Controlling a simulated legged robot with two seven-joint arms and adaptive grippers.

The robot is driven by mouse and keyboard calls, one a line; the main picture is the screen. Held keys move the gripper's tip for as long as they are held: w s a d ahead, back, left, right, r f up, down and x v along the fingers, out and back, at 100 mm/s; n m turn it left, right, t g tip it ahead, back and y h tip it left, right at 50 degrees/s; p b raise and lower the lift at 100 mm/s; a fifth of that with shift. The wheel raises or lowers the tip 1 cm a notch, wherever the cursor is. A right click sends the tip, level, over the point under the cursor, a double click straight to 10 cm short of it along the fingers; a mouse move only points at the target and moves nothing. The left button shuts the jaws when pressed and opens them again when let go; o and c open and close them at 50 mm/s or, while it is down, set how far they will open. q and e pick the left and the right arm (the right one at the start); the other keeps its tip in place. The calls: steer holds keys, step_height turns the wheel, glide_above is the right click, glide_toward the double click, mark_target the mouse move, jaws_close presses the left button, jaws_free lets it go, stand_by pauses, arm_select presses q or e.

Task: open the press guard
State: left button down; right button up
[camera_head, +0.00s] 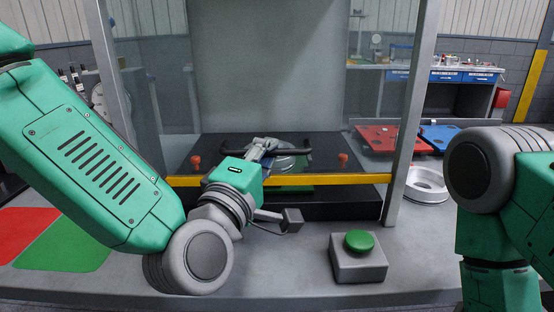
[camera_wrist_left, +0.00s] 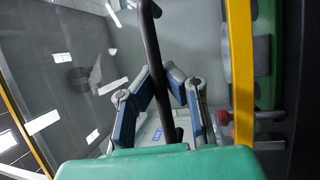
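The press guard is a clear panel with a yellow lower edge (camera_head: 330,179) and a dark bar handle (camera_head: 232,151) across its front. It hangs low in front of the press bed. My left gripper (camera_head: 262,148) is at the handle, left of its middle. In the left wrist view the handle (camera_wrist_left: 155,45) runs between the two fingers (camera_wrist_left: 161,76), which close in on it from both sides and appear to touch it. The yellow edge (camera_wrist_left: 242,70) stands to the right there. My right arm shows at the right of the head view, but its gripper is out of frame.
A grey box with a green button (camera_head: 359,242) stands on the table front. A pale metal ring (camera_head: 427,184) lies right of the press, near red (camera_head: 388,139) and blue (camera_head: 440,134) pallets. Red (camera_head: 22,230) and green (camera_head: 68,243) patches mark the left table.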

arm_select(q)
step_height(320, 180, up, 28)
steer(key=p, duration=1.5)
steer(key=shift+a, duration=0.25)
